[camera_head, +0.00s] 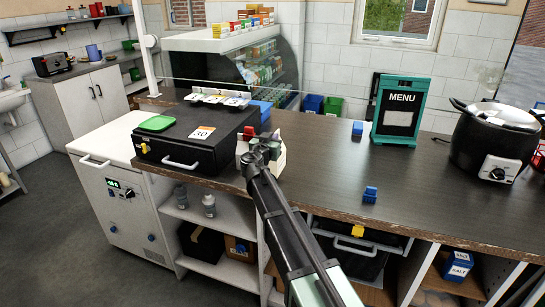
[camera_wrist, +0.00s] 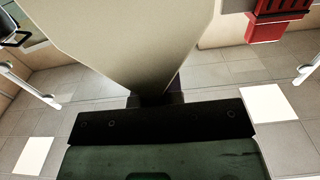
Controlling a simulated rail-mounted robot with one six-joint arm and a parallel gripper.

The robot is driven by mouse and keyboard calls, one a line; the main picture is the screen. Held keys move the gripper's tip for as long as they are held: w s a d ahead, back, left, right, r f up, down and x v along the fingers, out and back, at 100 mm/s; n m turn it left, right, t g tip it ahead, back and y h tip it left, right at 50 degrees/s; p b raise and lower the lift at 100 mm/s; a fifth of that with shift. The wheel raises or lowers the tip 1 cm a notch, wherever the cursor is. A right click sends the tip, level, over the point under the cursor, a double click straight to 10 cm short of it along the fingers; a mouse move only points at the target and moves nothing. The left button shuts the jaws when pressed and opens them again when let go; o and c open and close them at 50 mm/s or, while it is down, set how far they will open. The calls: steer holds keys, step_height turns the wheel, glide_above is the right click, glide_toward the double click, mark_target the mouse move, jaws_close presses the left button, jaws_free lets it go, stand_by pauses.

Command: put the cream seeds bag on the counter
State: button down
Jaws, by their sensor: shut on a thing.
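The cream seeds bag (camera_wrist: 125,40) fills the upper middle of the wrist view as a large pale, tapering shape. My gripper (camera_wrist: 155,98) is shut on its narrow end. In the head view the bag (camera_head: 279,158) shows as a cream shape with some red, partly hidden behind my gripper (camera_head: 262,148). It is over the front part of the dark brown counter (camera_head: 320,165), just right of the black box. I cannot tell whether its base touches the counter.
The black box (camera_head: 185,148) carries a green lid (camera_head: 157,123) and a card marked 30. Small blue items (camera_head: 370,194) lie on the counter's right half. A menu stand (camera_head: 398,115) and a black soup kettle (camera_head: 495,140) stand farther right. The middle counter is mostly clear.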

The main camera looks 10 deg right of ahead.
step_height(320, 180, down, 4)
steer(key=b, duration=0.2)
steer(key=shift+b, duration=0.4)
steer(key=c, duration=1.3)
jaws_free()
steer(key=shift+o, duration=0.2)
steer(key=v, duration=1.2)
steer(key=s+d+f+g+y, duration=0.1)
steer(key=s+d+f+g, duration=0.9)
steer(key=s, duration=0.4)
steer(key=s+a+f+n+g+y, duration=0.2)
steer(key=s+f+n+y, duration=0.1)
steer(key=s, duration=0.4)
steer(key=s+a+f+n+g+y, duration=0.2)
steer(key=s+f+n+g+y, duration=0.1)
steer(key=s+y, duration=0.2)
steer(key=s, duration=0.2)
steer(key=shift+s+f+p, duration=0.3)
steer(key=shift+f, duration=0.1)
steer(key=shift+o, duration=0.9)
steer(key=shift+a, duration=0.15)
